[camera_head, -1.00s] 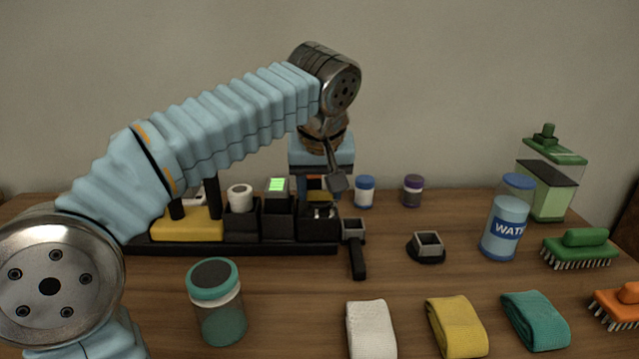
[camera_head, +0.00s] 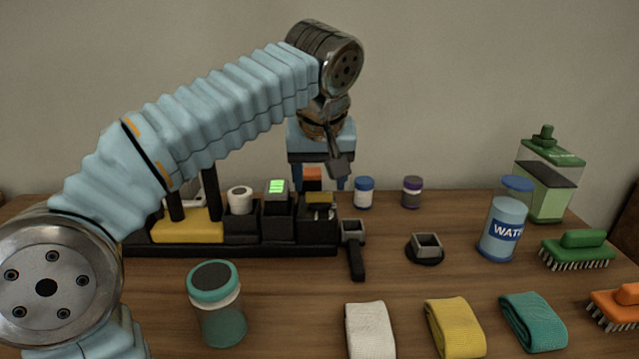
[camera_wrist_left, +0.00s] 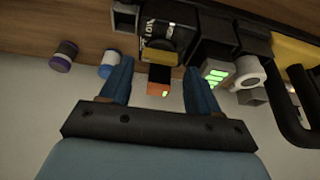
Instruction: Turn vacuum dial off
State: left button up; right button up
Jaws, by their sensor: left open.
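A black box (camera_head: 318,228) stands at the right end of a black base, with white lettering on it in the left wrist view (camera_wrist_left: 165,38). A small tan piece (camera_head: 320,198) sits on its top; I cannot tell whether this is the vacuum dial or how it is set. An orange block (camera_head: 312,174) with a small green light shows behind it, also in the left wrist view (camera_wrist_left: 159,78). My left gripper (camera_head: 318,184) is open, pointing down behind the box, its fingers to either side of the orange block. Contact cannot be told. My right gripper is out of view.
Left of the box stand a green-lit display (camera_head: 277,187), a white round knob (camera_head: 240,193) and a yellow block (camera_head: 188,228). Blue-lidded (camera_head: 364,192) and purple-banded (camera_head: 412,192) jars stand right of the gripper. A teal-lidded jar (camera_head: 216,310) stands in front. Folded cloths lie front right.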

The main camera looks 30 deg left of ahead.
pick_arm(q)
jog(key=p+v, duration=0.2)
jog(key=v, duration=0.8)
jog(key=shift+r, duration=0.3)
jog(key=shift+s+d, duration=0.1)
jog(key=shift+s, duration=0.05)
